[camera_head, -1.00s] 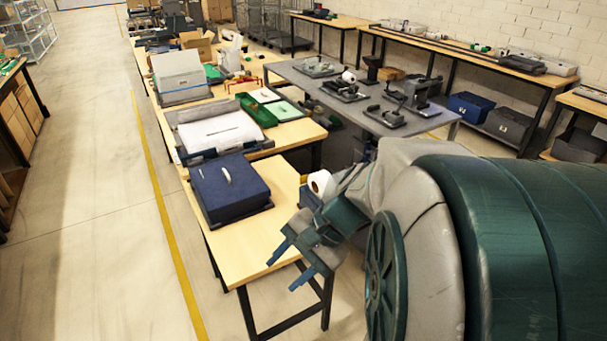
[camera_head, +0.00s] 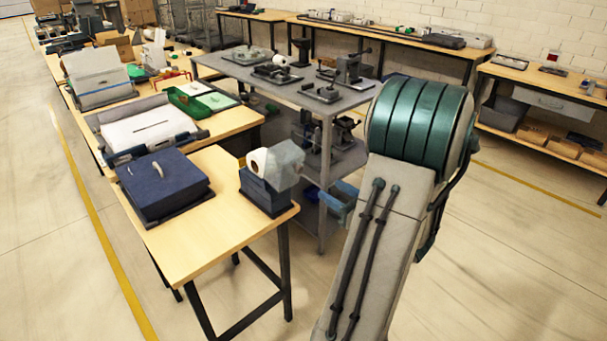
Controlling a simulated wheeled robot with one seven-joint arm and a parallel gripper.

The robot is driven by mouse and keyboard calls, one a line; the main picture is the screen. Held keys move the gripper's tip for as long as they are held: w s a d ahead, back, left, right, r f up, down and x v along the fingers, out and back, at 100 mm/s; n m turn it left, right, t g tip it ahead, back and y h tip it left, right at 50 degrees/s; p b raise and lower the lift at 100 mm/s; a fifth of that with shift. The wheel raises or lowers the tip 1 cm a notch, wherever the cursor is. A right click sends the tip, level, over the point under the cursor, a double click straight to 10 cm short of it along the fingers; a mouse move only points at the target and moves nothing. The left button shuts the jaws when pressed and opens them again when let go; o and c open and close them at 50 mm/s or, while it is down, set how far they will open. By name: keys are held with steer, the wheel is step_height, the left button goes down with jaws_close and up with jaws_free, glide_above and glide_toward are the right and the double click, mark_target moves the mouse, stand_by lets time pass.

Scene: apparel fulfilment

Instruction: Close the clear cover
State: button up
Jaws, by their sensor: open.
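The clear cover (camera_head: 287,163) is a cloudy, see-through panel. It stands raised and tilted at the right of a dark blue dispenser base (camera_head: 264,196) on the near wooden table. A white roll (camera_head: 258,161) sits at the base, beside the cover. My gripper (camera_head: 336,204) shows only in part as blue finger pieces to the right of the dispenser, past the table's edge. My own arm link hides the rest of it. The gripper is open and appears apart from the cover, with nothing seen in it.
A dark blue lidded box (camera_head: 163,187) stands left of the dispenser on the near table (camera_head: 205,238). The table's front is bare. A grey metal bench (camera_head: 300,95) with several fixtures stands behind. An open tray with a white sheet (camera_head: 150,128) lies on the table behind the box.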

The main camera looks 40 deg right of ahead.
mark_target(301, 171)
steer(key=w, duration=0.7)
steer(key=w+a+p, duration=0.1)
steer(key=w, duration=0.3)
steer(key=shift+w, duration=0.2)
steer(key=shift+r, duration=0.1)
jaws_close()
